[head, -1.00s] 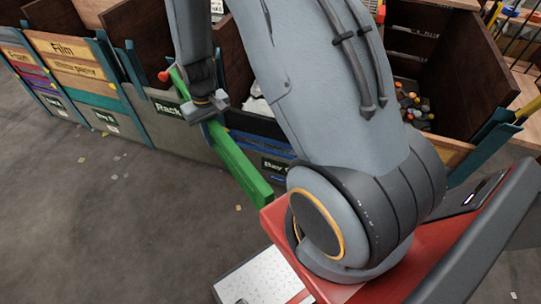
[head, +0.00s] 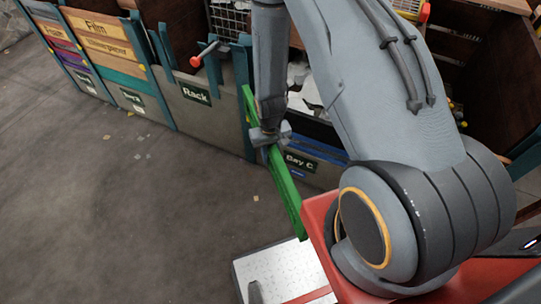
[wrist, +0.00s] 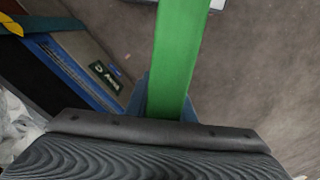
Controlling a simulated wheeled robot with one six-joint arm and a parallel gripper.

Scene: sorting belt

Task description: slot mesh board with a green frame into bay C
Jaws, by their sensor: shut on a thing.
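The green-framed board (head: 286,195) shows nearly edge-on as a long green bar, slanting from upper left to lower right in the head view. Its mesh face cannot be seen. My gripper (head: 268,140) is shut on the frame, near the upper part of the bar. Bay C (head: 316,166), with its dark green sign, is just right of my gripper in the picture; my arm hides part of it. In the wrist view the green frame (wrist: 180,55) rises from my gripper (wrist: 165,118), and the bay C front (wrist: 75,62) lies to its left.
The rack (head: 205,112), with a red-knobbed lever (head: 203,56), stands left of bay C. More labelled bays (head: 100,50) continue to the left. The grey floor (head: 140,220) in front is clear except for small scraps. A pale textured plate (head: 280,270) is at the bottom.

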